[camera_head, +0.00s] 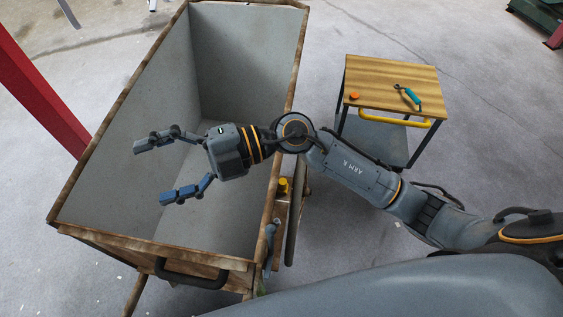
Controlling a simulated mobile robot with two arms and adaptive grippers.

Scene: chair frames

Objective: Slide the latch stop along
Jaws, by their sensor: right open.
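A deep grey bin (90,190) with a worn brown rim fills the left and middle of the head view. On the outside of its right wall, near the front corner, are a small yellow knob (283,185) and a dark grey lever (270,243) on a brown bracket. I cannot tell which of these is the latch stop. My right gripper (153,172) is open and empty over the bin, fingers spread and pointing left. It is well to the left of the knob and apart from it. My right arm crosses above the bin's right rim. My left gripper is out of view.
A black handle (190,274) is on the bin's front wall. A small wood-topped cart (385,75) with a yellow handle stands at right, bearing teal-handled pliers (410,96) and an orange piece (354,97). A red post (40,95) stands at left. Floor between bin and cart is clear.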

